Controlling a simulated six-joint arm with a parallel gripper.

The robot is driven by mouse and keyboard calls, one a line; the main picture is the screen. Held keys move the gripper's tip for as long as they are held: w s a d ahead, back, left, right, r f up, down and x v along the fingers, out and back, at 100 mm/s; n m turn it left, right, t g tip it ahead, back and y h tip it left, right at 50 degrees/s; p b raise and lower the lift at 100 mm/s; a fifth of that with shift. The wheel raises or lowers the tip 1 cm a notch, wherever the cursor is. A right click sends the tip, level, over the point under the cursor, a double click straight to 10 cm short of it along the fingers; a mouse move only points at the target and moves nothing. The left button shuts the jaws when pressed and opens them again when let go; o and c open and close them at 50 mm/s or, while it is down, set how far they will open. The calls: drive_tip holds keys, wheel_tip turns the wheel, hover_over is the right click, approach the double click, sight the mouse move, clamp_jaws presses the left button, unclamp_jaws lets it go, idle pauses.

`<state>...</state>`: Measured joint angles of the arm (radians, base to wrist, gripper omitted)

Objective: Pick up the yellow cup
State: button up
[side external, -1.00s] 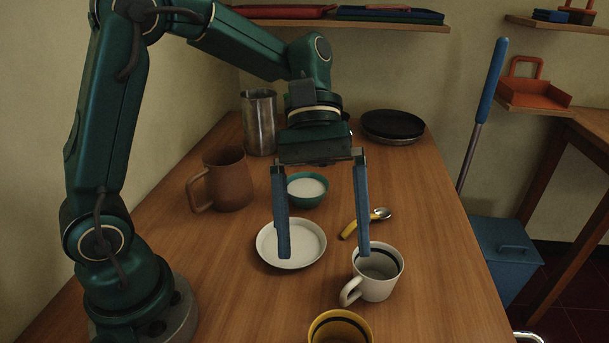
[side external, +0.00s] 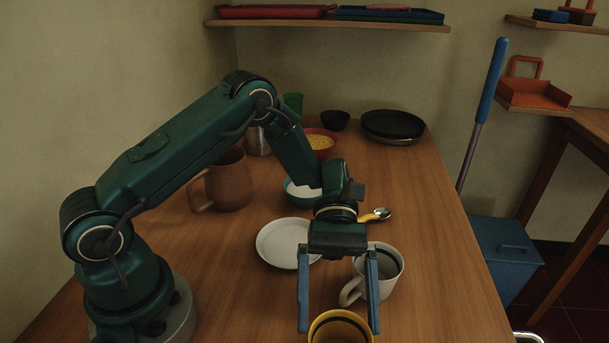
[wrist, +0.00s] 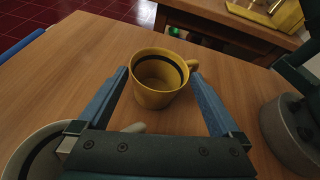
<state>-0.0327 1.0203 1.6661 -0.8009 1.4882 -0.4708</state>
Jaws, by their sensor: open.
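The yellow cup (side external: 340,328) stands upright at the bottom edge of the side view, partly cut off. In the wrist view the yellow cup (wrist: 158,80) shows whole, with a dark band inside its rim and its handle toward the right. My gripper (side external: 339,330) is open, its two blue fingers on either side of the cup in the side view. In the wrist view my gripper (wrist: 158,72) has its fingers to the left and right of the cup, with visible gaps. I cannot tell how low the fingertips are against the cup.
A white cup (side external: 385,270) stands close behind my right finger, and it shows at the lower left of the wrist view (wrist: 40,150). A white plate (side external: 280,243), a brown mug (side external: 228,182) and a yellow-handled spoon (side external: 376,215) lie farther back. Table is clear left of the gripper.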

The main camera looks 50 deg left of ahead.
drive_tip(key=shift+x, duration=1)
drive_tip(key=c, duration=1.1)
drive_tip(key=shift+c, duration=0.3)
drive_tip(key=shift+r, duration=0.2)
